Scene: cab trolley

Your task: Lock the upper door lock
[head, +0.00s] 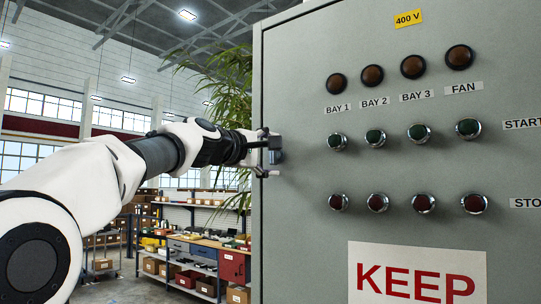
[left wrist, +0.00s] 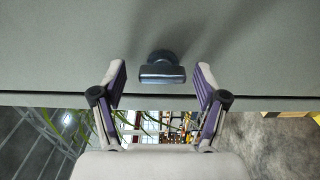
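The upper door lock shows in the left wrist view as a dark round base with a flat grey handle (left wrist: 162,73) on the grey door (left wrist: 60,50). In the head view the lock (head: 277,157) sits at the left edge of the cabinet door (head: 310,25), partly hidden by my gripper. My left gripper (head: 267,157) is at the lock. In the left wrist view its two fingers (left wrist: 162,85) are spread, one on each side of the handle, with clear gaps to it. My right gripper is in neither view.
The door carries brown lamps (head: 413,67), green buttons (head: 418,132), red buttons (head: 423,203) and a KEEP sign (head: 417,272). Left of the cabinet are a plant (head: 228,75) and a workbench (head: 205,250) with boxes, farther back. The door's face around the lock is clear.

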